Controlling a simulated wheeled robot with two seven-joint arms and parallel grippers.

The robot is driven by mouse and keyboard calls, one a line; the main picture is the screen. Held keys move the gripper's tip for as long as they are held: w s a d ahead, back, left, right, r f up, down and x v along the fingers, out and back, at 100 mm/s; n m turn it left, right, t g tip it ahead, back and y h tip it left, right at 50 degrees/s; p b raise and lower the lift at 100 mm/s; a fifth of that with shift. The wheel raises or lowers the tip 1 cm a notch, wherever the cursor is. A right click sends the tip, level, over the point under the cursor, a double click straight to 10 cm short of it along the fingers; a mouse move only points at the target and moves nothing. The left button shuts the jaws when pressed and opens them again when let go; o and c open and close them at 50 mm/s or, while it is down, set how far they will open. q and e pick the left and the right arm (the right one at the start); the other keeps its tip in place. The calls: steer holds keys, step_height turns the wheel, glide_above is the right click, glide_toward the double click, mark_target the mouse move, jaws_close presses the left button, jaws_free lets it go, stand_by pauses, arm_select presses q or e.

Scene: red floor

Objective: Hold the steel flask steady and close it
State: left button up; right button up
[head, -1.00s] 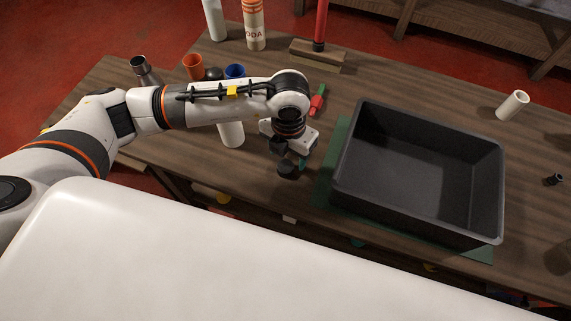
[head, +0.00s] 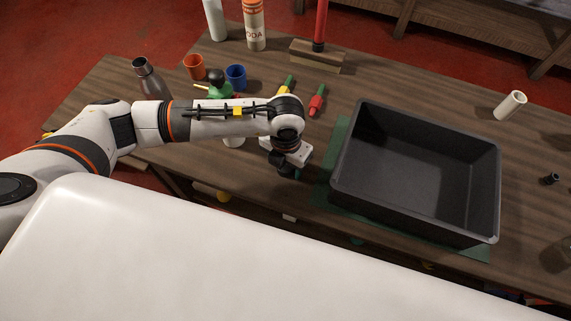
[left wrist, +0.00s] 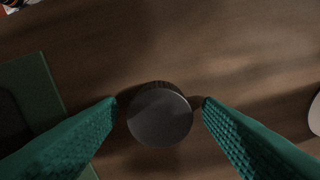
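The steel flask (head: 149,82) stands upright at the left of the table in the head view, its top open and dark. A dark grey round cap (left wrist: 160,116) lies on the table in the left wrist view, below and between the green fingertips. My left gripper (left wrist: 160,104) is open, with a visible gap on each side of the cap. In the head view my left gripper (head: 286,171) points down close to the table, left of the black crate, and the cap cannot be made out there. The flask is well left of the gripper. My right gripper is not in view.
A black crate (head: 345,187) sits on a green mat to the right. Orange (head: 195,67) and blue (head: 236,77) cups, a green item with a black top (head: 217,80), and yellow (head: 287,84) and red (head: 317,101) tools lie behind my arm.

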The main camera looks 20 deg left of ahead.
arm_select(q)
steer(key=c, duration=0.9)
step_height(320, 180, up, 10)
steer(key=shift+r+b, duration=0.1)
steer(key=shift+b, duration=0.4)
